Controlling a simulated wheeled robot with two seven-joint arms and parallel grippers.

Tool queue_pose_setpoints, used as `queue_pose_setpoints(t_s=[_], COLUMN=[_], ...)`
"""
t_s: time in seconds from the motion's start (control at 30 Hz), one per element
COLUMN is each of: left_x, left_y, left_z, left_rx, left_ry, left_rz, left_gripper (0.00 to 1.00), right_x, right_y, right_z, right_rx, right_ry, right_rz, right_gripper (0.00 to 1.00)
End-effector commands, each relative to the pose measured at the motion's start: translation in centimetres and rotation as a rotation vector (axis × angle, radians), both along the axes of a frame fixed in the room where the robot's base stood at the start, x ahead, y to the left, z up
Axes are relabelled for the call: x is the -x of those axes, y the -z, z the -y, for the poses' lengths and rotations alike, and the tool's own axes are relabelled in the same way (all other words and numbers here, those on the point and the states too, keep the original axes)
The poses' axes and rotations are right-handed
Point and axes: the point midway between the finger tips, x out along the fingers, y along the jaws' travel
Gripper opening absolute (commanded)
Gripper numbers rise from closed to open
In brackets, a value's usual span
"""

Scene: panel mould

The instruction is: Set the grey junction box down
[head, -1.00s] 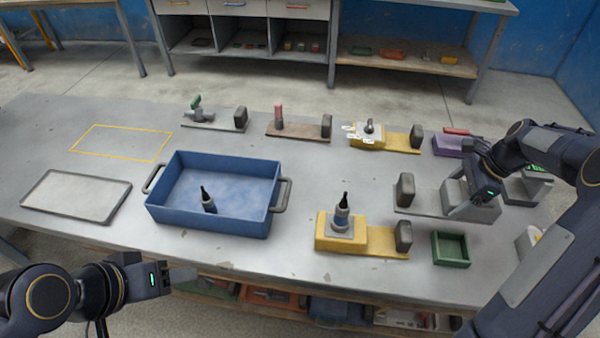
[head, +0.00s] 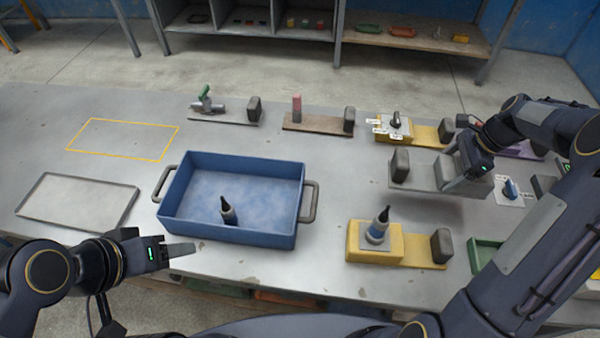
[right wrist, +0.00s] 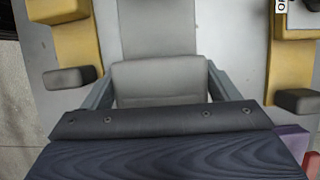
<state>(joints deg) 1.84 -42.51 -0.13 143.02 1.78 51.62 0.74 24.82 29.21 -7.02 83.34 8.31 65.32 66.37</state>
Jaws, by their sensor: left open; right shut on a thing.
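The grey junction box (head: 424,172) is a grey plate-like body with a raised grey block at one end and a dark upright block at the other. My right gripper (head: 462,168) is shut on the raised block and holds the box above the table, with a shadow below. In the right wrist view the box (right wrist: 157,32) runs away from between the fingers (right wrist: 160,82); its far end is cut off. My left gripper (head: 180,250) is open and empty at the table's front edge, left of the blue bin.
A blue bin (head: 235,240) with a dark-tipped bottle inside stands mid-table. A yellow fixture (head: 410,248) and a green tray (head: 485,255) are in front of the box; another yellow fixture (head: 425,134) is behind. A flat grey tray (head: 80,203) and an empty yellow outline (head: 124,140) lie left.

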Motion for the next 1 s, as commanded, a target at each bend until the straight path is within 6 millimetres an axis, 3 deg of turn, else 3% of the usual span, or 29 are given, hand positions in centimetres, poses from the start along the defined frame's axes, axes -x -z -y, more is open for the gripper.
queue_pose_setpoints(t_s=[0.33, 0.63, 0.77, 1.0], left_x=[0.0, 0.0, 0.0, 0.0], left_y=[2.7, 2.9, 2.4, 1.4], left_z=[0.0, 0.0, 0.0, 0.0], left_rx=[0.0, 0.0, 0.0, 0.0], left_ry=[0.0, 0.0, 0.0, 0.0], left_rz=[0.0, 0.0, 0.0, 0.001], left_gripper=[0.54, 0.54, 0.54, 0.54], right_x=[0.0, -0.1, -0.6, -1.8], right_y=[4.7, 5.4, 5.2, 5.2], right_z=[0.1, -0.4, -2.8, -9.2], right_rx=[0.001, 0.002, 0.001, -0.001], right_ry=[0.002, 0.0, -0.004, -0.006], right_rz=[0.001, 0.003, 0.003, 0.002], right_gripper=[0.48, 0.48, 0.48, 0.48])
